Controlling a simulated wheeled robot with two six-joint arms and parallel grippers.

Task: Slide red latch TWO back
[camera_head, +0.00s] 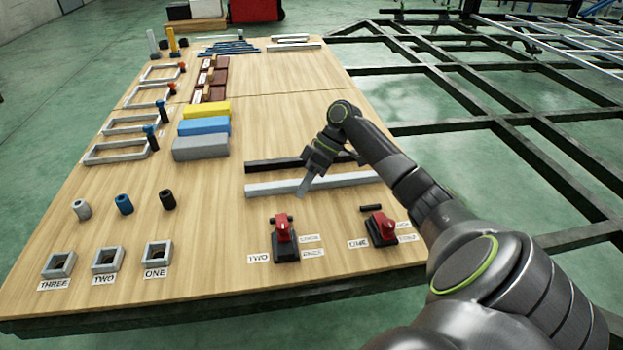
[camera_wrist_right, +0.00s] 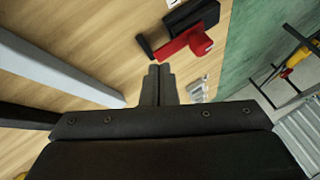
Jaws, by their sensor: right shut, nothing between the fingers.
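Red latch TWO (camera_head: 283,230) stands on its dark base near the table's front edge, with a TWO label (camera_head: 258,258) at its left. It also shows in the right wrist view (camera_wrist_right: 187,42), with a short black rod at its end. My right gripper (camera_head: 302,192) is shut and empty. In the head view its tips are over the grey bar, a little behind latch TWO. In the wrist view its closed fingertips (camera_wrist_right: 159,70) appear close to the latch but apart from it. My left gripper is not in view.
A similar red latch ONE (camera_head: 382,227) stands to the right. A grey bar (camera_head: 340,183) and a black bar (camera_head: 270,165) lie behind the latches. Square sockets (camera_head: 107,260) and small cylinders (camera_head: 124,204) are at the left. The table's front edge is close to the latches.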

